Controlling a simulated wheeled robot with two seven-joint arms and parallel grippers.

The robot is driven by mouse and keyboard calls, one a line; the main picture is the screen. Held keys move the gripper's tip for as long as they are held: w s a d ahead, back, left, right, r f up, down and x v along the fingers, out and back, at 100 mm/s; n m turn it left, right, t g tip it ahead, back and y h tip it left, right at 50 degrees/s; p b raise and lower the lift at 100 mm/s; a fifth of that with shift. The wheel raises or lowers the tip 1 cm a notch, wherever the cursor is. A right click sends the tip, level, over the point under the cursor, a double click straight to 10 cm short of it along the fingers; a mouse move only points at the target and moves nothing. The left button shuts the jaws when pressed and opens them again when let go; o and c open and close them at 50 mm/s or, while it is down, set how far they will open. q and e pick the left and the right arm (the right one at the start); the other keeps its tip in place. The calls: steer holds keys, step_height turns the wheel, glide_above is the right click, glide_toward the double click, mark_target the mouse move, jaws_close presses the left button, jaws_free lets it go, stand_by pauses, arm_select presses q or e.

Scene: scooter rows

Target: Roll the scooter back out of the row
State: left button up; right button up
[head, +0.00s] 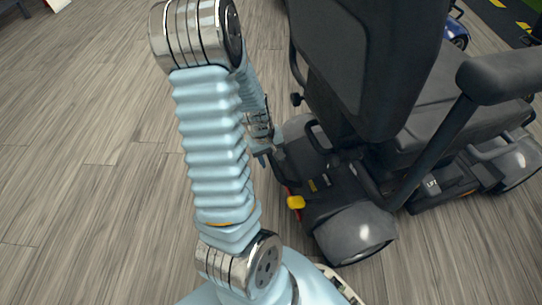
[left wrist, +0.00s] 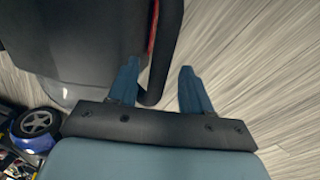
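A dark grey scooter (head: 350,55) stands at the right of the head view, its seat back towards me. It has a yellow lever (head: 296,202) low at its rear. My left gripper (head: 266,153) is low beside the scooter's left rear side, partly hidden by my arm. In the left wrist view the two blue fingers (left wrist: 160,88) are apart. A dark curved bar (left wrist: 167,60) of the scooter lies between them, nearer the left finger. I cannot tell whether either finger touches it. My right gripper is in neither view.
A blue scooter (head: 456,32) stands beyond at the upper right; a blue vehicle with a wheel (left wrist: 37,124) shows in the left wrist view. Yellow-marked dark flooring (head: 500,12) lies at the top right. The wooden floor (head: 90,130) at left is clear.

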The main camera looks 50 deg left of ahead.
arm_select(q)
steer(key=shift+r, duration=0.15)
step_height(320, 180, up, 13)
steer(key=s+p, duration=0.2)
steer(key=p, duration=0.4)
steer(key=shift+s+a+r, duration=0.15)
steer(key=shift+s+a, duration=0.1)
steer(key=shift+a, duration=0.2)
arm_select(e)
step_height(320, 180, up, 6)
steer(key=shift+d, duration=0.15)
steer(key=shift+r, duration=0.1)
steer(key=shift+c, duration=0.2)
